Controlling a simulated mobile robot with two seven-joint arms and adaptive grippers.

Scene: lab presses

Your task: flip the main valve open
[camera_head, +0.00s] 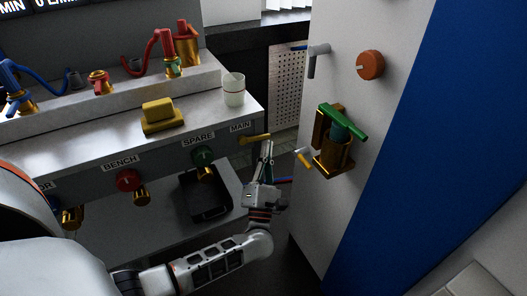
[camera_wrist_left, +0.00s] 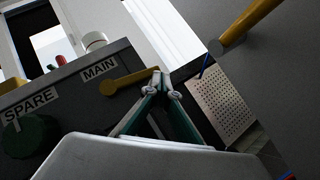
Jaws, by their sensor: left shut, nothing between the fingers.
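The main valve is a yellow lever (camera_head: 255,139) on the bench's front face, below the MAIN label (camera_head: 240,127). The lever points right from its pivot and lies nearly level in the head view. It also shows in the left wrist view (camera_wrist_left: 128,82), reaching right toward my fingertips. My left gripper (camera_head: 267,146) is shut and empty, its fingertips at the lever's free end. In the wrist view the closed fingertips (camera_wrist_left: 163,84) overlap that end; I cannot tell whether they touch. My right gripper is not in view.
The green SPARE knob (camera_head: 203,156) and red BENCH knob (camera_head: 127,180) are left of the lever. A white cup (camera_head: 233,90) and yellow block (camera_head: 160,114) stand on the bench. A white cabinet with a green-handled brass valve (camera_head: 342,122) is close on the right.

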